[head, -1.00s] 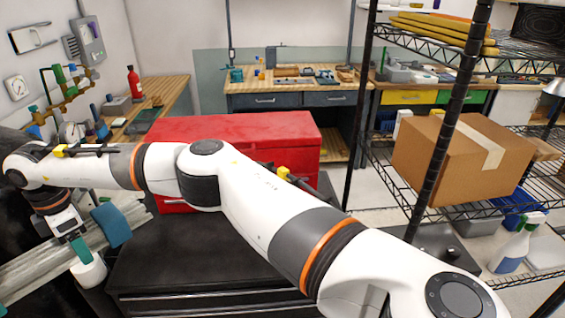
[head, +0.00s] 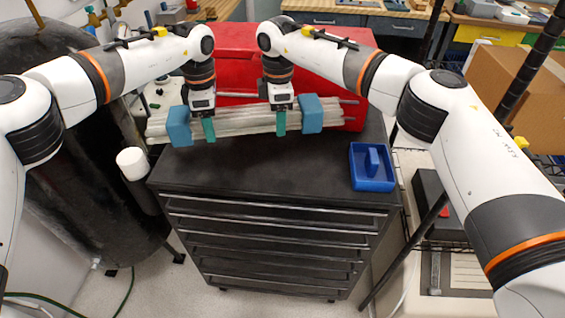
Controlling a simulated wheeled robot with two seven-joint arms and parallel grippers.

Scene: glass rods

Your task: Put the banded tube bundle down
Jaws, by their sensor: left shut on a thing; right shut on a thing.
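The banded tube bundle (head: 245,122) is a row of long pale glass rods with a blue band (head: 179,126) near its left end and another blue band (head: 312,113) near its right. It lies roughly level over the back of the black cabinet top (head: 255,172), in front of the red box. My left gripper (head: 208,128) is shut on the bundle just inside the left band. My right gripper (head: 280,122) is shut on it just inside the right band. I cannot tell whether the bundle touches the cabinet top.
The red box (head: 238,42) stands behind the bundle. A blue tray (head: 371,168) with an upright part sits at the cabinet's right front. The front middle of the top is clear. A dark tank (head: 70,190) stands at left, and a wire shelf holds a cardboard box (head: 510,90) at right.

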